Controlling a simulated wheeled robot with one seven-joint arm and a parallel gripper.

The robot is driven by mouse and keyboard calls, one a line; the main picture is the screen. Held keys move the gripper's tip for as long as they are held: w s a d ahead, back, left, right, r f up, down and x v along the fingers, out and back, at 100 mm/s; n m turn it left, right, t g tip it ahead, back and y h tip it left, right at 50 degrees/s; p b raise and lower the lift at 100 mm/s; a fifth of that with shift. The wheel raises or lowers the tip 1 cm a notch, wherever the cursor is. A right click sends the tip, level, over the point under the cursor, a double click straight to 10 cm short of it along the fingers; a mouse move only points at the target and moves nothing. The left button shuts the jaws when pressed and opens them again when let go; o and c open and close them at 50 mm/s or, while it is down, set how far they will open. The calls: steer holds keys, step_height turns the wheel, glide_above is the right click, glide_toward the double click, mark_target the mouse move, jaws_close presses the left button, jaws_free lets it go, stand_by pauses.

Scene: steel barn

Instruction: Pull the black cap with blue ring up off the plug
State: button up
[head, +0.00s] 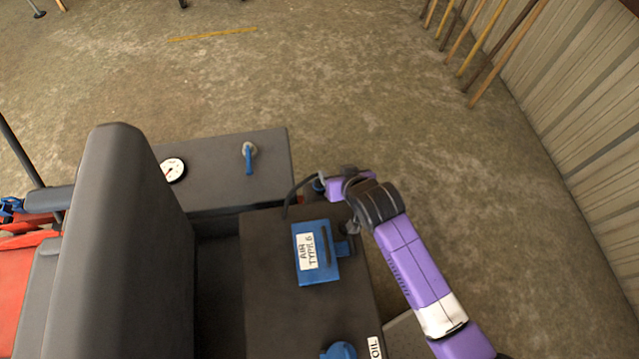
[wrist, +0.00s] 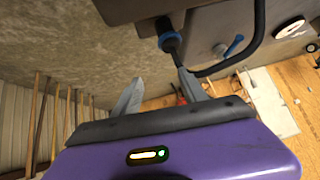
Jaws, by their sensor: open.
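The black cap with a blue ring (wrist: 170,42) shows at the top of the wrist view, beside the dark edge of the machine. In the head view a bit of its blue (head: 318,186) shows at the machine's far right corner, mostly hidden by my gripper. My gripper (wrist: 158,86) is open and empty. Its two grey fingers are spread below the cap in the wrist picture, with the right finger close to the cap's end; I cannot tell whether they touch. The plug under the cap cannot be made out.
A black hose (wrist: 258,35) curves close by the right finger. A blue-handled valve (head: 248,160) and a round gauge (head: 173,170) are to the left.

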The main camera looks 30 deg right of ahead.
mark_target(320, 184)
steer(key=w+a+m+g, duration=0.1)
steer(key=g, duration=0.1)
steer(key=w+a+m+g, duration=0.1)
steer(key=g, duration=0.2)
steer(key=w+m+g, duration=0.1)
steer(key=g, duration=0.2)
steer(key=shift+w+a+f+y, duration=0.25)
steer(key=shift+w+a+y, duration=0.1)
steer(key=shift+a+y, duration=0.05)
steer(key=shift+s+a+m+g, duration=0.2)
steer(key=shift+s+m+g, duration=0.1)
steer(key=shift+s+g, duration=0.25)
step_height(320, 184, down, 8)
steer(key=shift+r, duration=0.25)
jaws_close()
